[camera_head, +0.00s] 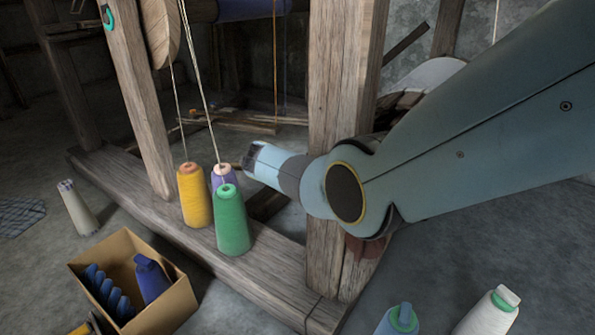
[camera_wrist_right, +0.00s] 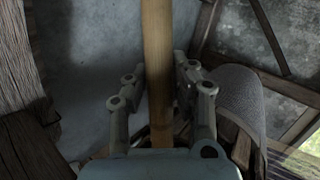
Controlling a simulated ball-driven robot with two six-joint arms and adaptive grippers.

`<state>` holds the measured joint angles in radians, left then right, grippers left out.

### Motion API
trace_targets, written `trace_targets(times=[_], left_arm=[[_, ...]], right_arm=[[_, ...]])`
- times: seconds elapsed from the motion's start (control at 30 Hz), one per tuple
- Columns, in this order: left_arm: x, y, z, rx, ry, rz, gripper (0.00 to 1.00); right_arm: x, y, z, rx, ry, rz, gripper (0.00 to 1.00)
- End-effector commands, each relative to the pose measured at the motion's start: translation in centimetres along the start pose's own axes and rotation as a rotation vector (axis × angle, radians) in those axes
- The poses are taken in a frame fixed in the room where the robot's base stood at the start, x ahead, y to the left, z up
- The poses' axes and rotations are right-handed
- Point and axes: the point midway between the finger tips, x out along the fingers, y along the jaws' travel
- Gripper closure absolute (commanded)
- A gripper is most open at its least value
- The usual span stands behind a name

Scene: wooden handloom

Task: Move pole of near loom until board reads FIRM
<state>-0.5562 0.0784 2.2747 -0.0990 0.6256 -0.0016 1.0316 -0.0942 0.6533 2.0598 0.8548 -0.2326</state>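The pole (camera_wrist_right: 157,40) is a light brown wooden rod running upright through the right wrist view. My right gripper (camera_wrist_right: 162,78) has one grey finger on each side of it, drawn in close to its sides. The fingers look shut on the pole, though a thin gap seems to show at the right. In the head view my right arm crosses in front of the near loom's thick wooden post (camera_head: 338,90). The pole and the right fingers cannot be made out there. No board with a reading is in view. My left gripper is not in view.
Yellow (camera_head: 194,195), purple (camera_head: 224,176) and green (camera_head: 232,220) thread cones stand on the loom's base beam, with threads rising from them. A cardboard box (camera_head: 172,303) with blue items sits on the floor at lower left. A white cone (camera_head: 490,314) stands lower right.

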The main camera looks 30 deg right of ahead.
Motion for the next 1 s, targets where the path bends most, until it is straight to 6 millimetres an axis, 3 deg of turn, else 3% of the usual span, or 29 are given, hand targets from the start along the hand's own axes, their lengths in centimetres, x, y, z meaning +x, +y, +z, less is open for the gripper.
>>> trace_targets(times=[0.03, 0.17, 0.57, 0.77, 1.0], left_arm=[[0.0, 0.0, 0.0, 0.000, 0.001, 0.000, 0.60], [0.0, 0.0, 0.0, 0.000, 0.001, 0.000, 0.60], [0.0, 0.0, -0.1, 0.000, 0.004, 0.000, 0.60], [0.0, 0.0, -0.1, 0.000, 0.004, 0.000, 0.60], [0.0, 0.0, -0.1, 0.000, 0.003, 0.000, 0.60]], right_arm=[[0.0, 0.0, 0.0, 0.000, -0.001, 0.001, 0.70], [0.0, 0.0, 0.0, 0.000, 0.000, 0.000, 0.53], [-0.5, 0.0, 0.0, 0.002, 0.000, -0.001, 0.52], [-2.7, 0.1, 0.0, 0.004, -0.001, 0.000, 0.52], [-7.5, 0.1, 0.0, 0.004, -0.001, 0.002, 0.52]])
